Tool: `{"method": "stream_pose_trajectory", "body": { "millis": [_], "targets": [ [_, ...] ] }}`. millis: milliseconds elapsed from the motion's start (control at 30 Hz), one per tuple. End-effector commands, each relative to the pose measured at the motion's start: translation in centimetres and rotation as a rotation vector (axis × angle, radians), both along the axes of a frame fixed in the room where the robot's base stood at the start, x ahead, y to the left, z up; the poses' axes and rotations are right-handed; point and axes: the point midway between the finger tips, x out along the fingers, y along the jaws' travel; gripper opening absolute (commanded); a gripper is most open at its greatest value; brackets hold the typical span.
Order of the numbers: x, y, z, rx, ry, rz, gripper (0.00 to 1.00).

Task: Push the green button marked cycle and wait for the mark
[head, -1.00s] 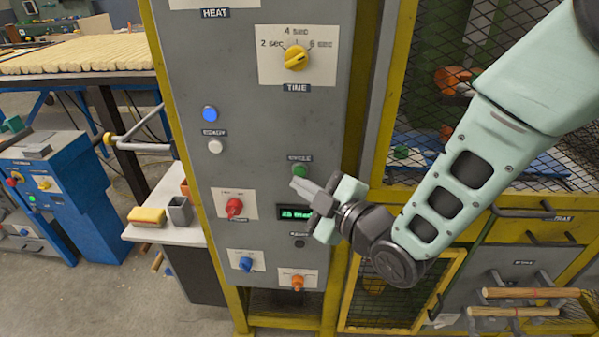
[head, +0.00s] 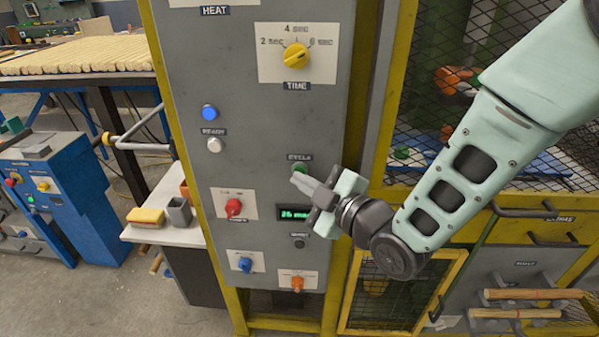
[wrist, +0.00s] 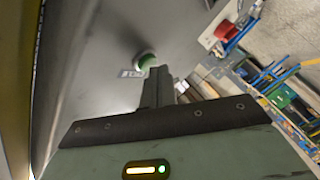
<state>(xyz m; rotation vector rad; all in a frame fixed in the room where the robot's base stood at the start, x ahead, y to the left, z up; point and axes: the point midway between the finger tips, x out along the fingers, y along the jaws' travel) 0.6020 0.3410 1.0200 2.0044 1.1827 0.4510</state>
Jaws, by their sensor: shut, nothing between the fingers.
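The green button (head: 299,168) sits under the CYCLE label on the grey control panel (head: 270,120). It also shows in the wrist view (wrist: 147,61), just beyond my fingertips. My gripper (head: 298,181) is shut and empty, its fingertips pointing at the button and overlapping its lower edge in the head view. I cannot tell whether they touch it or stand just short. The green-lit display (head: 292,213) below reads about "26 mar…", its right end hidden by my gripper. A blue lamp (head: 209,112) is lit above the READY label.
A yellow time knob (head: 295,56), a red switch (head: 233,208), a blue knob (head: 245,264) and an orange knob (head: 297,283) share the panel. A mesh cage (head: 455,100) stands to the right. A side shelf (head: 165,233) holds a sponge (head: 146,216).

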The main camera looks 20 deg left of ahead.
Motion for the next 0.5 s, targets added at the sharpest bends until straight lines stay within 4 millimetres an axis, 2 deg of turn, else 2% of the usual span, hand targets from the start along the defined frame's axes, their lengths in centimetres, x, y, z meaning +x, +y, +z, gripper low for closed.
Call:
{"method": "stream_pose_trajectory", "body": {
  "millis": [500],
  "targets": [
    [0.51, 0.09, 0.02, 0.001, 0.0, -0.001, 0.0]
  ]
}}
